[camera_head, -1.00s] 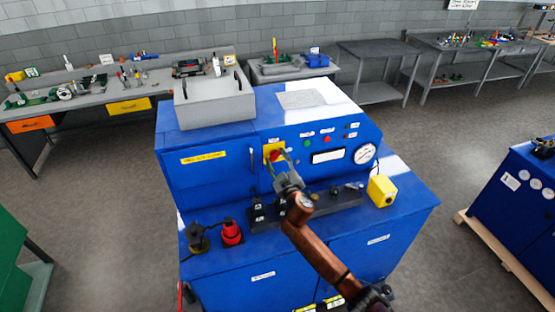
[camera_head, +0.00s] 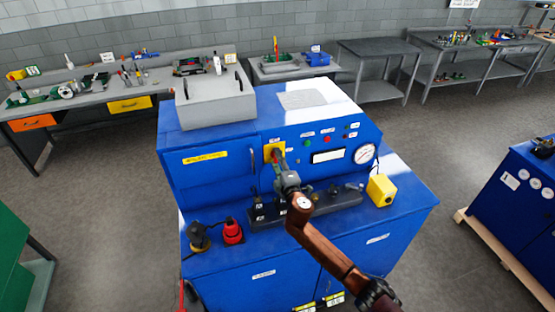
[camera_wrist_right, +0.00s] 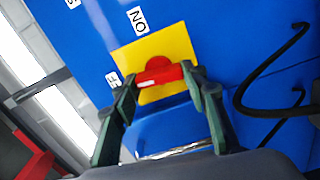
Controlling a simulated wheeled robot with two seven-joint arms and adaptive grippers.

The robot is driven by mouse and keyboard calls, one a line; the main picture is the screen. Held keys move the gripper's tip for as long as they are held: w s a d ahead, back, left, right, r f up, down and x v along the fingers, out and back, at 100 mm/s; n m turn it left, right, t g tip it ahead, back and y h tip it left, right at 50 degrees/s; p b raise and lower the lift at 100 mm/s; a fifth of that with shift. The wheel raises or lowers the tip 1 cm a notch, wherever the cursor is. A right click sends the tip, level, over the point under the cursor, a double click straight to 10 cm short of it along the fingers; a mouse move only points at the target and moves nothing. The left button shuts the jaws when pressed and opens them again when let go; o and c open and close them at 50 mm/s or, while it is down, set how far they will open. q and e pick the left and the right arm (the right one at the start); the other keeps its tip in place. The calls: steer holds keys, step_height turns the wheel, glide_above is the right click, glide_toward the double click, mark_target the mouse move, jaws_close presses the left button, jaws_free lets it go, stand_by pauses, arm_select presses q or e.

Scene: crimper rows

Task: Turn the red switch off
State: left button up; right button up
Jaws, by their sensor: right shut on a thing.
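The red switch (camera_wrist_right: 160,72) has a round base and a bar handle. It sits on a yellow plate (camera_wrist_right: 182,42) on the blue machine's front panel. In the wrist view an "ON" label (camera_wrist_right: 138,20) is beside the plate, and another label (camera_wrist_right: 112,79), partly hidden, is at its other side. My right gripper (camera_wrist_right: 162,80) is shut on the switch handle, one finger at each end of the bar. In the head view the right gripper (camera_head: 279,158) covers most of the switch, and the yellow plate (camera_head: 267,153) shows around it. My left gripper is not in view.
The panel also has a green button (camera_head: 308,143), a red button (camera_head: 327,139) and a gauge (camera_head: 364,154). A dark bar of levers (camera_head: 335,199), a yellow box (camera_head: 381,190) and a red-and-black part (camera_head: 232,232) stand on the ledge below. Black handles (camera_wrist_right: 270,70) are nearby.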

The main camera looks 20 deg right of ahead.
steer(key=shift+n, duration=0.6)
steer(key=o, duration=1.2)
steer(key=shift+c, duration=0.2)
steer(key=s, duration=1.2)
steer(key=shift+d, duration=0.25)
